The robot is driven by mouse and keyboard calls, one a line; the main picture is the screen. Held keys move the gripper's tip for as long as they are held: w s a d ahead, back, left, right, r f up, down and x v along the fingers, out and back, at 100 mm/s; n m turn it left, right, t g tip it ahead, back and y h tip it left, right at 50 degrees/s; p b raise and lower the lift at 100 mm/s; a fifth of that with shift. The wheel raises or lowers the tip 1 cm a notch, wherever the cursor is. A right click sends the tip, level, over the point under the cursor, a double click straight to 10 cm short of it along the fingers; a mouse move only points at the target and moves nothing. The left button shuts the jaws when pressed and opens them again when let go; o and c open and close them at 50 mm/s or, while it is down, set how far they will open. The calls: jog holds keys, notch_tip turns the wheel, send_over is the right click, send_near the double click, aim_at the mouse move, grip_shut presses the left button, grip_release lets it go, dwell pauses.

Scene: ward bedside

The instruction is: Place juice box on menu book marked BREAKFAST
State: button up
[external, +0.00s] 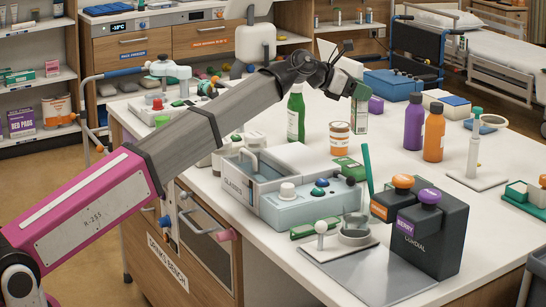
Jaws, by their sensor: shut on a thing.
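My gripper (357,90) is at the end of the arm, over the back middle of the white worktop. It is shut on a small green and white carton, which looks like the juice box (361,115). The carton hangs upright below the fingers, and its upper part is hidden by them. I cannot tell whether its base touches the worktop. No word BREAKFAST is legible, so I cannot tell which thing is the menu book.
A green bottle (296,113) and an orange-labelled jar (339,139) stand left of the carton. Purple (413,122) and orange (434,134) bottles stand right. A grey-blue caddy (290,207) and dark dispenser (432,235) fill the front. Bare worktop (395,165) lies between.

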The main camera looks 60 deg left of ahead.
jog(key=w+d+f, duration=0.3)
jog(key=d+f, duration=0.2)
jog(key=d, duration=0.2)
jog(key=w+d+f, duration=0.4)
jog(key=d+f, duration=0.1)
jog(key=d, duration=0.2)
jog(key=shift+d+f+m+h, duration=0.15)
jog(key=shift+f+m+h, duration=0.15)
jog(key=shift+h, duration=0.1)
jog(key=shift+f, duration=0.15)
jog(key=o, duration=1.3)
jog(key=v, duration=1.2)
jog(key=shift+r, duration=0.35)
